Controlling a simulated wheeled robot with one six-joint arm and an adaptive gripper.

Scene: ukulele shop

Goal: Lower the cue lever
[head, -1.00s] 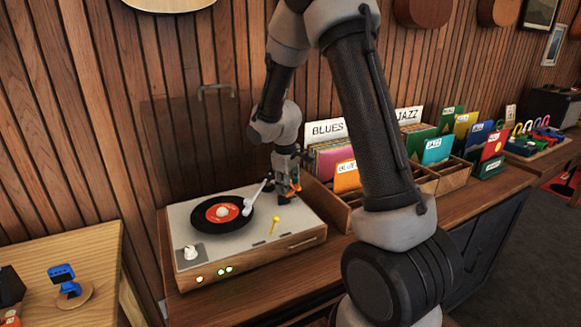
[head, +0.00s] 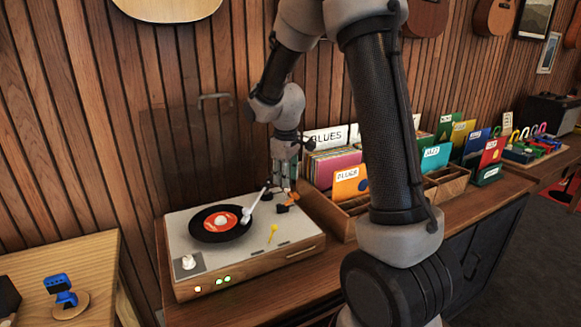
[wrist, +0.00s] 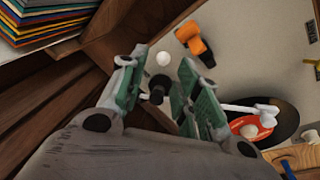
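The turntable (head: 245,258) stands on the counter with a black record (head: 221,223) and a white tonearm (head: 252,205) whose head is near the record's edge. An orange piece with a black base (head: 288,202), apparently the cue lever, is at the deck's back right. It also shows in the wrist view (wrist: 190,40), beyond the fingers. My gripper (head: 285,186) points down above the deck beside it. In the wrist view my gripper (wrist: 162,68) has its green-padded fingers apart. A dark cylinder and a white knob (wrist: 163,58) show through the gap. Contact cannot be told.
A small yellow lever (head: 273,231) stands on the deck's front right. A wooden record crate (head: 345,222) stands close at the right. The wood-panelled wall is behind. A side table (head: 75,255) is at the left.

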